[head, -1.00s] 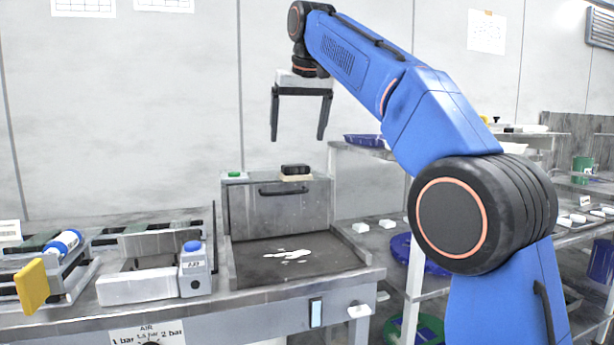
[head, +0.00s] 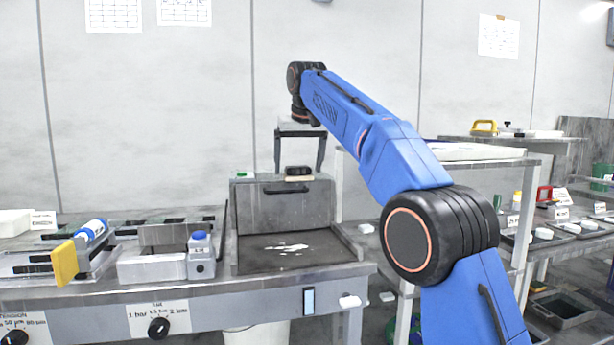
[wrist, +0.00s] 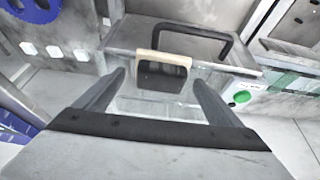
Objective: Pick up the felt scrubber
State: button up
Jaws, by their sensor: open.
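The felt scrubber, a black block with a cream felt layer, lies on top of the grey metal box in the head view (head: 299,172). It also shows in the wrist view (wrist: 163,72), between and just beyond my fingertips. My gripper (head: 299,160) points down with its fingers apart, one on either side of the scrubber as the head view sees it. In the wrist view my gripper (wrist: 159,82) is open and empty. I cannot tell how far the tips are above the box top.
The metal box (head: 265,212) has a black handle, and a green button (wrist: 242,96) sits beside the scrubber. A wet dark platen tray (head: 262,264) lies in front. A blue-capped bottle (head: 200,258) stands left of it. Shelving (head: 470,165) is at the right.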

jog(key=shift+w+a+f, duration=0.15)
jog(key=shift+w+f, duration=0.1)
jog(key=shift+f, duration=0.4)
jog(key=c, duration=1.2)
jog(key=shift+r, duration=0.1)
jog(key=shift+c, duration=0.2)
